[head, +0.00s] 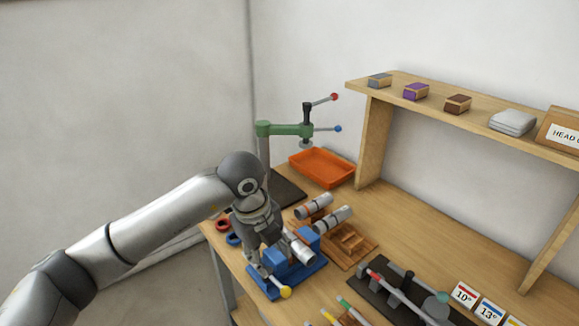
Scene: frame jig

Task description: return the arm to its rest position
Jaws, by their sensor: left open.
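My left arm (165,212) reaches in from the left edge and bends down at a dark wrist joint over the left part of the wooden workbench. My left gripper (256,262) points down and is open, beside the blue vise-like fixture (305,272) with a yellow ball (285,292) on its front. A silver tube (298,246) lies at the top of this fixture, close to the gripper. The arm hides part of the fixture, and I cannot tell whether the fingers touch it. My right gripper is out of view.
Behind stand a green press (285,129) and an orange tray (322,167). A wooden rack (352,240) with silver tubes is right of the blue fixture. A dark jig (385,296) lies at the front right. A shelf (440,116) rises behind. Red and blue rings (233,239) lie near the left edge.

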